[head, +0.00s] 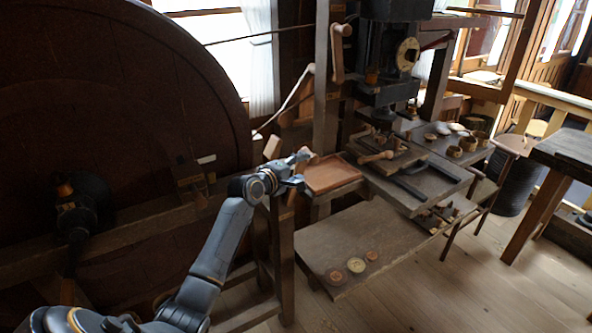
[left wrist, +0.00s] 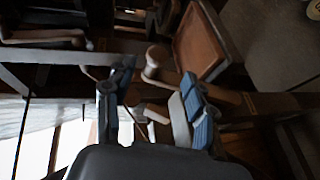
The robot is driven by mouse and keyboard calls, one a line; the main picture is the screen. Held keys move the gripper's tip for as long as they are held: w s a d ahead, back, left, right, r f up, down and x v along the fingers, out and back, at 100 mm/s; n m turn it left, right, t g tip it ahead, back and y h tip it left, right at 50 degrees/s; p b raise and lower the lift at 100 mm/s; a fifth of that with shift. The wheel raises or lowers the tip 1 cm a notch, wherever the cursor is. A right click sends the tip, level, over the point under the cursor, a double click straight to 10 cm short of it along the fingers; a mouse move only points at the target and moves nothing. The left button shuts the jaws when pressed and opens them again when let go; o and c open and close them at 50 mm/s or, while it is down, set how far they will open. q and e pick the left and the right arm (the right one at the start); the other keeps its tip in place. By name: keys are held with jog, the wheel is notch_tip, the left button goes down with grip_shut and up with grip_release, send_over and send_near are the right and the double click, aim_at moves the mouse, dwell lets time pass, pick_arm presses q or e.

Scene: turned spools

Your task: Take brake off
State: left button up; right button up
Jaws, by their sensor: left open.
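A light wooden handle with a rounded end (head: 311,158), which looks like the brake's lever, stands by the big dark wheel (head: 110,95). My left gripper (head: 302,169) is right at this handle in the head view, overlapping part of it. In the left wrist view the handle's rounded end (left wrist: 156,58) shows just beyond and between the blue-padded fingers of the left gripper (left wrist: 157,76). The fingers are apart with nothing held. I cannot tell whether they touch the handle. My right gripper is in neither view.
A reddish-brown wooden tray (head: 332,176) lies just right of the gripper, and shows in the left wrist view (left wrist: 200,42). A machine with a worktable (head: 425,190) stands further right. A lower shelf (head: 340,245) holds 3 small discs. Floor at front right (head: 470,290) is clear.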

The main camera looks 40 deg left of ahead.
pick_arm(q)
jog(key=shift+v, duration=0.9)
jog(key=shift+c, duration=0.2)
jog(key=shift+d+f, duration=0.15)
jog(key=c, duration=0.3)
jog(key=d+f+n+t+b, duration=0.1)
jog(key=b, duration=0.2)
jog(key=s+d+f+n+t+y+b, duration=0.1)
jog(key=f+b, duration=0.1)
jog(key=b, duration=0.2)
jog(key=shift+d+y, duration=0.1)
jog(key=shift+y, duration=0.2)
grip_shut()
jog(key=s+f+n+t+y+b, duration=0.1)
jog(key=s+f+n+y+b, duration=0.2)
jog(key=s+n+y+b, duration=0.3)
jog(key=d+x, duration=0.2)
jog(key=x, duration=1.1)
jog(key=shift+w+r+m+p, duration=0.3)
jog(key=shift+w+r+p, duration=0.05)
jog(key=shift+w, duration=0.05)
